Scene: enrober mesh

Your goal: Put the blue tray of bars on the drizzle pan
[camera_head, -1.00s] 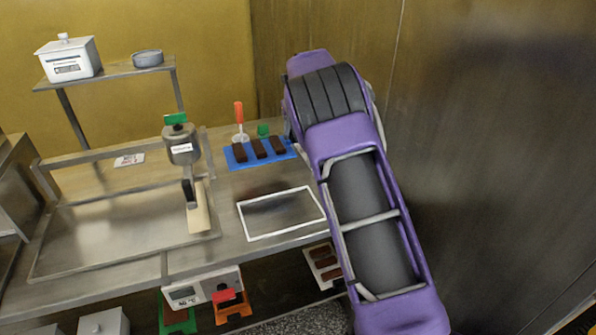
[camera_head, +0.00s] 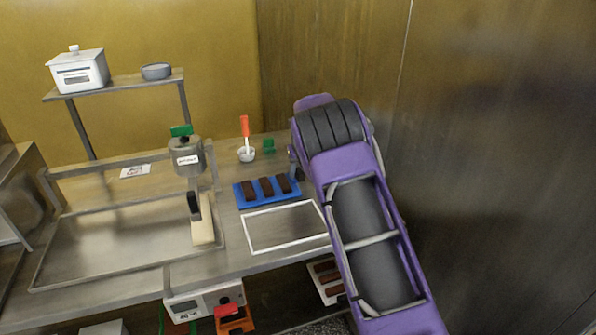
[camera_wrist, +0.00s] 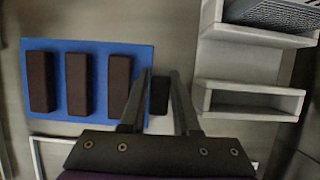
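The blue tray (camera_head: 250,202) carries three dark brown bars and is near the back of the steel counter, just behind a white outline. In the wrist view the blue tray (camera_wrist: 97,116) is at left, with a dark tab (camera_wrist: 159,95) at its right edge. My gripper (camera_wrist: 161,80) has its fingers on either side of this tab, close against it. A large shallow steel pan (camera_head: 110,240), apparently the drizzle pan, lies at left. I cannot tell whether the tray touches the counter.
A labelled dispenser (camera_head: 187,158) and a pale block (camera_head: 203,233) stand at the pan's right end. The white outline (camera_head: 285,248) is empty. An orange-handled ladle (camera_head: 246,135) and a green block (camera_head: 268,146) are behind the tray. A raised shelf (camera_head: 120,83) stands at back left.

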